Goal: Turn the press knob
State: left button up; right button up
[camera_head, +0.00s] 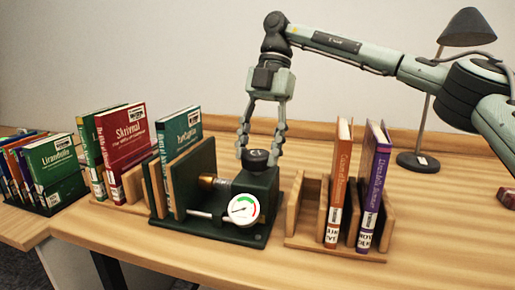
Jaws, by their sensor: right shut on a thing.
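The press (262,186) is a dark green device on the desk, with a round white gauge (243,209) on its front. A brass-coloured cylinder and a rod run left from its body towards wooden boards and a teal book. The press knob (257,157) is a short black disc on top of the body. My right gripper (260,160) comes down from above, its two fingers on either side of the knob, shut on it. My left gripper is not in view.
A wooden rack (293,213) with an orange book (339,180) and a purple book (374,185) stands right of the press. More books, including a red one (122,145), stand left. A desk lamp (467,27) is at the back right. The desk's right side is mostly clear.

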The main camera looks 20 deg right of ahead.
jog(key=shift+s+f+m+t+y, duration=0.1)
jog(key=shift+m+t+y, duration=0.25)
jog(key=shift+m, duration=0.85)
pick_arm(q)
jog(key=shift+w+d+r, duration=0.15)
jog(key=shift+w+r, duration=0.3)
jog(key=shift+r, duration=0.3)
pick_arm(e)
jog(key=shift+m+t, duration=0.25)
jog(key=shift+m, duration=0.55)
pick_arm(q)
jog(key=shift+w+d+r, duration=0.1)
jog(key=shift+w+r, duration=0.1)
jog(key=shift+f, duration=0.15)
pick_arm(e)
jog(key=o, duration=1.2)
jog(key=shift+c, duration=0.2)
